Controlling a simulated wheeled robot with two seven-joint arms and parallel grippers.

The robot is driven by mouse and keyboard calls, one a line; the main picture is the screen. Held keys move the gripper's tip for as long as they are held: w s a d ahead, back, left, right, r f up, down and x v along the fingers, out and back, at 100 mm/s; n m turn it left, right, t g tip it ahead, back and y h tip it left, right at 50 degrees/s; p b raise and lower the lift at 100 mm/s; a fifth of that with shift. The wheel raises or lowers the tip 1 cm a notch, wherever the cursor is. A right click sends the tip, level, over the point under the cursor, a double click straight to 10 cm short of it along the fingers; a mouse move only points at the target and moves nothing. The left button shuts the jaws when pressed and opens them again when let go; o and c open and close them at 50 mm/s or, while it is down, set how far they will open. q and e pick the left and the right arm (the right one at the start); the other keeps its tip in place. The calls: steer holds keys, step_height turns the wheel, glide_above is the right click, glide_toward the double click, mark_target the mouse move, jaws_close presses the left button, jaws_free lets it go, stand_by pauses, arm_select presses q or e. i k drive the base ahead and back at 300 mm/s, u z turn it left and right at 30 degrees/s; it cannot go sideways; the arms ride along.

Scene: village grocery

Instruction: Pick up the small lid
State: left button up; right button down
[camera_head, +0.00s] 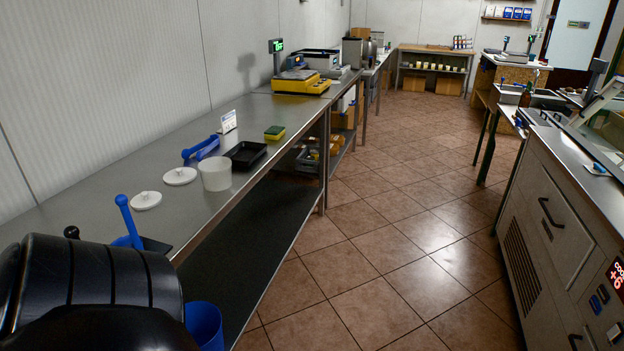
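Two white round lids, each with a small knob, lie flat on the steel counter (95,205) along the left wall. The nearer lid (146,201) looks slightly smaller, although it is closer to me. The farther lid (180,176) lies just behind it and to the right, apart from it. A white open tub (215,174) stands to the right of the farther lid, near the counter's front edge. Neither of my grippers shows in the view. A large dark rounded part at the lower left hides the near end of the counter.
A blue-handled tool (128,222) stands close to the nearer lid. Behind the lids are a blue object (201,149), a black tray (246,154), a sponge (274,132) and a yellow scale (301,83). The tiled floor (400,230) between the counters is clear.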

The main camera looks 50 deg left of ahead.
mark_target(146, 200)
steer(key=u, duration=0.75)
steer(key=k, duration=0.1)
steer(key=z, duration=0.95)
steer(key=i, duration=0.6)
steer(key=u, duration=1.75)
steer(key=i, duration=1.6)
steer(key=u, duration=1.35)
